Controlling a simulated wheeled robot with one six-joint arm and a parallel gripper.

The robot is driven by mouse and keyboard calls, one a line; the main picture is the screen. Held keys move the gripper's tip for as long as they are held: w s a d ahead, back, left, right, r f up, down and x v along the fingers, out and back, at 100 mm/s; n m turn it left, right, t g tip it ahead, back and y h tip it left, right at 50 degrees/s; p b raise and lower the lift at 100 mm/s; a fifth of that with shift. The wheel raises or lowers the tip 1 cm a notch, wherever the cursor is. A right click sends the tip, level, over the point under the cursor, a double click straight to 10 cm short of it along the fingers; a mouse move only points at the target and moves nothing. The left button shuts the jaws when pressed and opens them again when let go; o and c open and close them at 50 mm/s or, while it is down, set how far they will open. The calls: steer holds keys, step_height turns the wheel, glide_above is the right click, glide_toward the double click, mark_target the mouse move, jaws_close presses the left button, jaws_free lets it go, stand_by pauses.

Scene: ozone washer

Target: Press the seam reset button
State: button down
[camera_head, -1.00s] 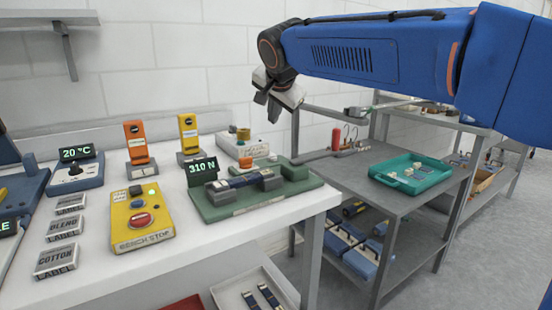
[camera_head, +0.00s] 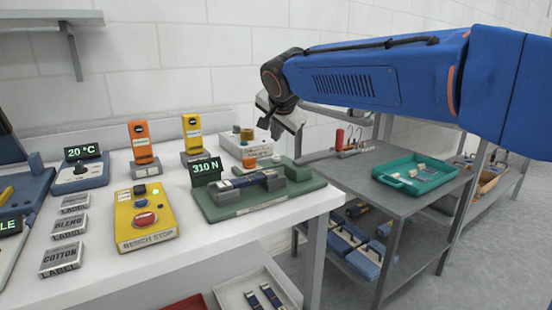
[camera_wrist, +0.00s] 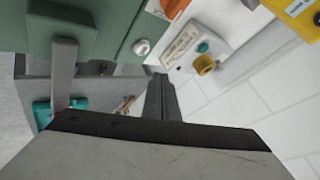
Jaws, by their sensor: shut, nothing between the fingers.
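A green seam tester (camera_head: 222,208) with a "310 N" display (camera_head: 205,168) stands on the white bench; a dark strap lies across its grey clamps. A silver round knob or button shows on its green housing in the wrist view (camera_wrist: 141,47). An orange round part (camera_head: 249,162) sits by its back edge. I cannot read which part is the seam reset button. My gripper (camera_head: 270,129) is above the back right of the bench, apart from the tester. In the wrist view my gripper (camera_wrist: 162,90) is shut and empty, its tips beside the green housing.
A white box (camera_head: 229,145) with a yellow knob stands behind the tester. A yellow bench stop box (camera_head: 125,230) and orange and yellow upright units (camera_head: 193,130) stand to the left. A grey cart with a teal tray (camera_head: 415,188) is at right.

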steer(key=shift+f, duration=1.7)
steer(key=shift+f, duration=0.15)
stand_by(0.7)
steer(key=shift+f, duration=0.25)
steer(key=shift+f, duration=0.45)
stand_by(1.1)
steer(key=shift+r, duration=0.9)
step_height(320, 180, up, 5)
steer(key=shift+f, duration=0.1)
stand_by(0.5)
